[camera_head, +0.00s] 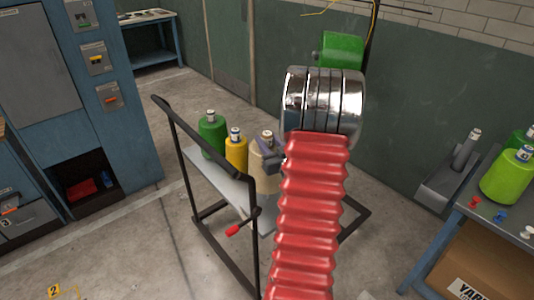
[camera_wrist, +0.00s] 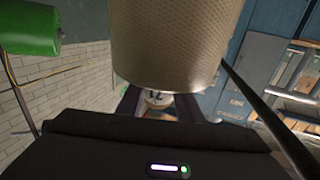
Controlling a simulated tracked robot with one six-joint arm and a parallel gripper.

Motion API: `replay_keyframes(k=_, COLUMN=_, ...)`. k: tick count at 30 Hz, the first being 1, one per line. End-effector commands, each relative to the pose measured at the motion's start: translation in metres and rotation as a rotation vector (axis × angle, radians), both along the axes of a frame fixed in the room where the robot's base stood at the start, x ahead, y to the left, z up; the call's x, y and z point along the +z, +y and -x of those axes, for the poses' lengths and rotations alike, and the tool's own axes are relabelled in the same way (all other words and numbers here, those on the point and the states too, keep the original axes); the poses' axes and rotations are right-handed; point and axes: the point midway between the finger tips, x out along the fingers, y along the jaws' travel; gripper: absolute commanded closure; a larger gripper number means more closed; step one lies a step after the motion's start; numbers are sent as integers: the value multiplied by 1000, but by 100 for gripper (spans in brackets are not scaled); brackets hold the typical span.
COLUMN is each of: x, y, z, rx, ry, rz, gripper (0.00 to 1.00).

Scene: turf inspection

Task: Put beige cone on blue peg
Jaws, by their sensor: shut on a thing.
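The beige cone (camera_head: 264,172) is at the right end of the row on the cart, partly hidden behind my red ribbed arm. I cannot tell whether its base touches the shelf. My gripper (camera_head: 275,155) is shut on its narrow top end. In the wrist view the beige cone (camera_wrist: 178,42) fills the upper middle, and its pale tip sits between the dark fingers of my gripper (camera_wrist: 160,100). The blue peg (camera_head: 500,217) stands bare on the table at the right, between a red peg (camera_head: 475,203) and a white peg (camera_head: 527,232).
Green (camera_head: 212,138) and yellow (camera_head: 236,153) cones stand left of the beige one on the black-framed cart (camera_head: 222,180). A lime cone (camera_head: 507,178) stands on the blue table (camera_head: 462,208), behind the pegs. A grey post on a base (camera_head: 445,188) stands by the wall.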

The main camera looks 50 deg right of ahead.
Motion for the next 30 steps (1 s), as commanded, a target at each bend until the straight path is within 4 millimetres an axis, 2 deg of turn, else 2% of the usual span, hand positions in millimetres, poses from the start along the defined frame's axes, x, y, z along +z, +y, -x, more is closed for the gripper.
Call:
replay_keyframes(k=10, x=-34, y=0, z=-1, rx=2, ry=-5, rz=4, gripper=100)
replay_keyframes(k=25, x=-40, y=1, z=-2, rx=4, ry=-6, rz=6, gripper=100)
replay_keyframes(k=30, x=-50, y=1, z=-2, rx=4, ry=-5, rz=4, gripper=100)
